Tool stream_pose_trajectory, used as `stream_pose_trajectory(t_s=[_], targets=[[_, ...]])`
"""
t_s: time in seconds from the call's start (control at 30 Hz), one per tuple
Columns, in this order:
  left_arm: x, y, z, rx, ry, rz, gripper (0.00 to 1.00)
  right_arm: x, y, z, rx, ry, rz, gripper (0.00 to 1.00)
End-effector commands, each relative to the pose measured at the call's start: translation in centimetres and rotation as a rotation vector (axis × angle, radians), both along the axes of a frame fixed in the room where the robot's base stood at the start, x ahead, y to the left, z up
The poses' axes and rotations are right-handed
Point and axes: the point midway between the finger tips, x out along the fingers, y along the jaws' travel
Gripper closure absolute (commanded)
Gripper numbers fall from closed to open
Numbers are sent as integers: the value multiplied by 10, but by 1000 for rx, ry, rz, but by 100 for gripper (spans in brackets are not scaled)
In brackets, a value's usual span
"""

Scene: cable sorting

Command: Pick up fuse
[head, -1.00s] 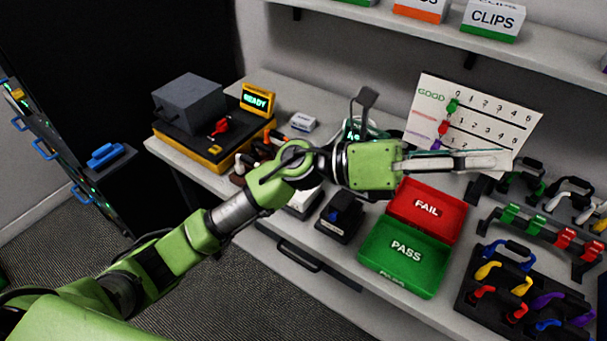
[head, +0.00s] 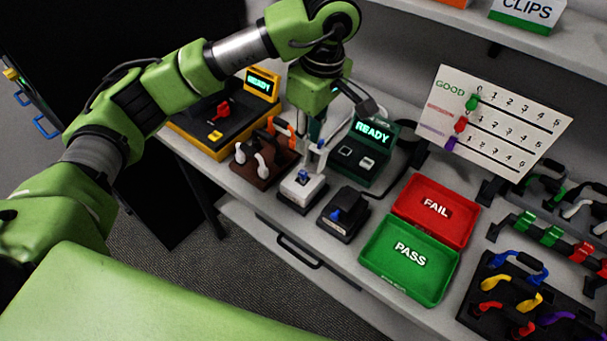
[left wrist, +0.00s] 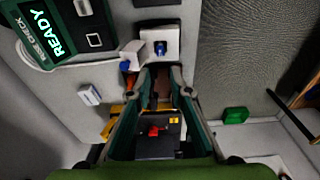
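A small blue piece (head: 303,175), which looks like the fuse, sits on a white block (head: 296,192) near the bench's front edge. In the left wrist view the blue piece (left wrist: 160,47) shows on the white block (left wrist: 173,35), beyond the fingertips. My left gripper (head: 313,150) points down just above and behind the white block in the head view. Its fingers (left wrist: 161,72) are apart with nothing clearly held between them. The fingertips are partly hard to make out in the head view. My right gripper is in neither view.
The green fuse checker (head: 370,143) reads READY behind the block. A black block with a blue lever (head: 345,212) stands to the right. The brown cable stand (head: 250,172) is to the left. The red FAIL tray (head: 460,225) and green PASS tray (head: 375,262) lie farther right.

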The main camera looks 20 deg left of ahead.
Motion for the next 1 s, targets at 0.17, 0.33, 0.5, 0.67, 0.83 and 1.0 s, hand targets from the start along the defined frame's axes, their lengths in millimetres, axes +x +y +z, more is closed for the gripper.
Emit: stream_pose_trajectory(t_s=[0.17,0.33,0.5,0.67,0.83,1.0], targets=[[-1,4,-35,-3,7,1,81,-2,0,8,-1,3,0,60],[1,6,-60,-2,5,1,81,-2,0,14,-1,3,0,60],[2,7,-69,-4,4,0,81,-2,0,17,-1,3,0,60],[1,9,-86,-5,8,2,81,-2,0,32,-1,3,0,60],[2,12,-110,-5,6,1,81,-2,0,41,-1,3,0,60],[3,12,-120,-6,1,-1,81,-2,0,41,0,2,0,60]])
